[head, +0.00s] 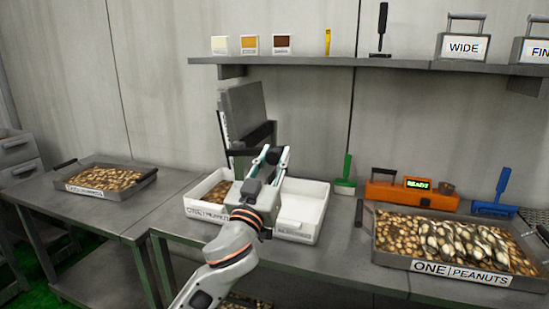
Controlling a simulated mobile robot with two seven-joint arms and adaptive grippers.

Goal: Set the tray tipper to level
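The tray tipper (243,108) stands at the back of the middle table, its grey panel raised steeply, nearly upright. A dark bracket crosses its lower part. My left gripper (271,156) is in front of the tipper's lower part and overlaps the bracket in the picture. I cannot tell whether it touches the bracket or whether its fingers are open or shut. My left arm and gripper hide part of the tipper's base. My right gripper is not in view.
White bins stand below the tipper, one with peanuts (211,188) and one apparently empty (304,210). A peanut tray (452,246) is at right, another (107,180) at left. An orange device (400,195) reads READY. A shelf (350,63) runs above.

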